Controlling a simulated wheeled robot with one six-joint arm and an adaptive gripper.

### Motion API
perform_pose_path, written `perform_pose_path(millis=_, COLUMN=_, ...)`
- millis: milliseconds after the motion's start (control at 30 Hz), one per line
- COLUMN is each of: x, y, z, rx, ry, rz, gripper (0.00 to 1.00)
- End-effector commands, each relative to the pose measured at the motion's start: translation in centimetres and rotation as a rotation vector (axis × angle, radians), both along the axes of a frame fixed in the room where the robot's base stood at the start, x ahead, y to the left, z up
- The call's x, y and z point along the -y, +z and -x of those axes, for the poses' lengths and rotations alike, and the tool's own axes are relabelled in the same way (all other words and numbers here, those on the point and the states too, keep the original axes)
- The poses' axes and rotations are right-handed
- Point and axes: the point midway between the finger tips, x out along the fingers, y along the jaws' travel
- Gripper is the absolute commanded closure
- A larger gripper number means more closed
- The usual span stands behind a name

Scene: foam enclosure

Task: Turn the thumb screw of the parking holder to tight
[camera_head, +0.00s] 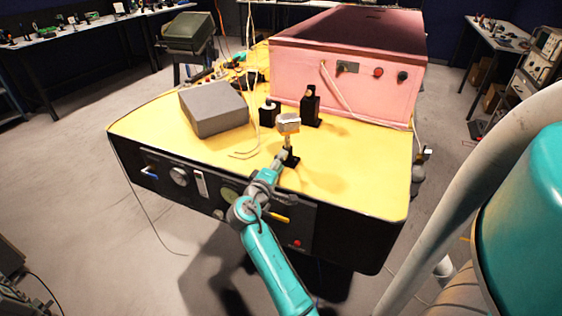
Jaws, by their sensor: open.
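A small post on a black foot (291,158) stands near the front of the yellow table top, with a silvery block (288,123) at its upper end. It may be the parking holder, but I cannot tell for sure. The thumb screw is too small to make out. My gripper (281,160) is at the end of the teal arm, right in front of this post. It is open, but its fingers are tiny here. I cannot tell whether they touch the post or surround the screw.
Behind stand a taller black holder (310,106) and a short black mount (268,114). A pink enclosure (345,85) fills the back right. A grey box (214,108) sits at left, with loose white wires (243,154) near it. The yellow top (370,170) is clear at front right.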

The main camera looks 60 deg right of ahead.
Motion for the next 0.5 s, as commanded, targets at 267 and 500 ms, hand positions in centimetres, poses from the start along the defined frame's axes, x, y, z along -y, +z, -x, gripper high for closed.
perform_pose_path(millis=267, x=-5.3, y=0.0, z=0.3, rx=0.000, ry=0.005, rz=0.000, gripper=0.48)
perform_pose_path(millis=500, x=-9.3, y=0.0, z=0.6, rx=-0.001, ry=0.004, rz=0.000, gripper=0.48)
